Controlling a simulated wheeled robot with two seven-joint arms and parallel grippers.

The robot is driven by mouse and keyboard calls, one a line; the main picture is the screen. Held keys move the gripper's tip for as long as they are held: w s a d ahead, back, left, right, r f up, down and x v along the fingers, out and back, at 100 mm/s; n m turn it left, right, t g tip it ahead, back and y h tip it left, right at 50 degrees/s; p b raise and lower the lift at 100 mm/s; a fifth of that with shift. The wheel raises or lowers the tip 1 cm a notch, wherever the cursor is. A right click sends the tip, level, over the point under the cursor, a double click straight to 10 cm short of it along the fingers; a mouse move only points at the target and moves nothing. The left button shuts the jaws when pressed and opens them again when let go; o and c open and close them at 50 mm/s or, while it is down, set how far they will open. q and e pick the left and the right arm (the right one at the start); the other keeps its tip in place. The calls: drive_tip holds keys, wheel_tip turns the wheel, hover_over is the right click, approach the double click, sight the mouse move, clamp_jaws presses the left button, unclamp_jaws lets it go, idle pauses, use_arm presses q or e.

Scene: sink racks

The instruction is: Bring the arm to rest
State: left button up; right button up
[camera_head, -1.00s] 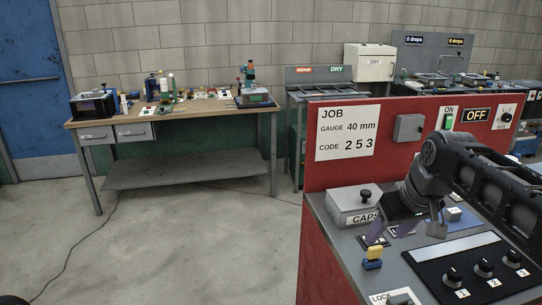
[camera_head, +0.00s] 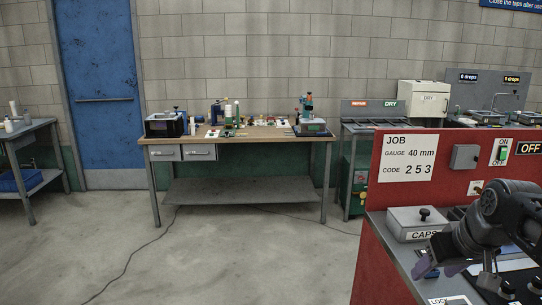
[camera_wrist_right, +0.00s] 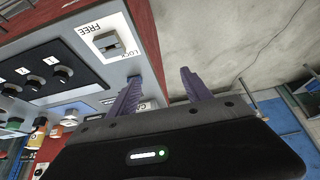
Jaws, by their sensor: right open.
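My right gripper (camera_head: 456,262) is at the right edge of the head view, over the left part of the red machine's grey top. Its arm comes in from the right. In the right wrist view its two purple fingers (camera_wrist_right: 160,92) stand apart with nothing between them. The grey CAPS box (camera_head: 405,222) with a black knob is just behind the gripper. My left gripper is in neither view.
The red machine panel (camera_head: 392,187) carries the JOB sign (camera_head: 408,158). In the right wrist view are the FREE/LOCK switch (camera_wrist_right: 108,43) and several black knobs (camera_wrist_right: 63,73). A cluttered workbench (camera_head: 235,133) stands farther back.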

drive_tip(key=w+a+f+t+y, duration=0.1)
drive_tip(key=w+a+f, duration=0.1)
drive_tip(key=w+f, duration=0.25)
drive_tip(key=w+a+f+t, duration=0.1)
drive_tip(key=w+a+f, duration=0.2)
drive_tip(key=w+f, duration=0.15)
drive_tip(key=a+f+m+y, duration=0.1)
drive_tip(key=a+f, duration=0.3)
drive_tip(key=f, duration=0.4)
drive_tip(key=a+f+y, duration=0.1)
drive_tip(key=a+f, duration=0.3)
drive_tip(key=f, duration=0.4)
drive_tip(key=s+a+f+m+g, duration=0.1)
drive_tip(key=s+a+f, duration=0.45)
drive_tip(key=f, duration=0.25)
drive_tip(key=s+a+f+g, duration=0.2)
drive_tip(key=s+a+f, duration=0.2)
drive_tip(key=s+f, duration=0.3)
drive_tip(key=s+a+f+g, duration=0.1)
drive_tip(key=s+a+f, duration=0.1)
drive_tip(key=s, duration=0.3)
drive_tip(key=s+a+f+g+y, duration=0.1)
drive_tip(key=s+a+f, duration=0.1)
drive_tip(key=s+f, duration=0.2)
drive_tip(key=s+a+f+g, duration=0.2)
drive_tip(key=s+a+f, duration=0.1)
drive_tip(key=s, duration=0.4)
drive_tip(key=shift+s+f+n+y, duration=0.15)
drive_tip(key=shift+f+n+y, duration=0.15)
drive_tip(key=shift+f+n, duration=0.15)
